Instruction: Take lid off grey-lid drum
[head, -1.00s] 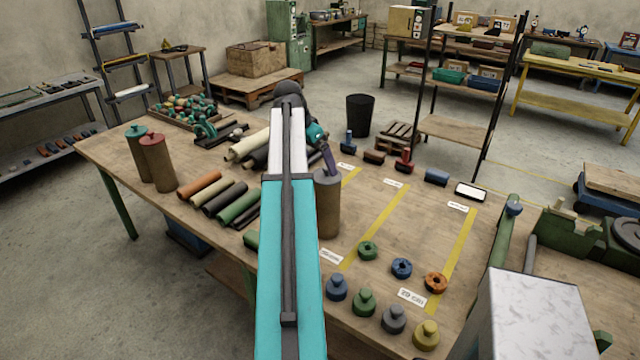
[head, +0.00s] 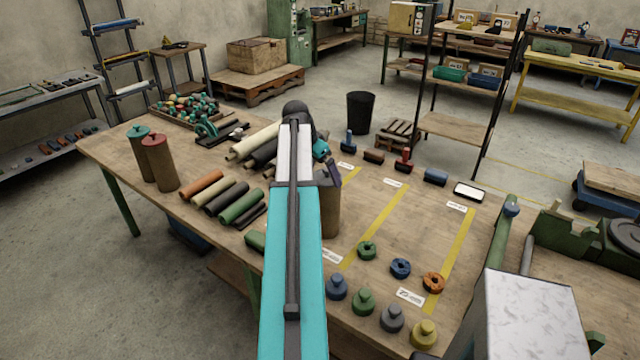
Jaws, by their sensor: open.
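A brown cardboard drum (head: 329,212) stands upright near the middle of the table, just right of my arm and partly hidden by it. Its top is mostly covered by my gripper, so I cannot make out its lid clearly. My gripper (head: 334,176) points down at the top of this drum, its fingers open. I cannot tell whether the fingers touch the lid. Two other brown drums stand at the table's left end, one with a teal lid (head: 137,131) and one with a red lid (head: 152,140).
Several sheet rolls (head: 240,205) lie left of my arm on the table (head: 385,235). Several coloured knobs (head: 393,318) and rings (head: 401,268) sit at the front right. Stamp-like blocks (head: 403,160) line the back edge. Yellow strips divide the clear surface right of the drum.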

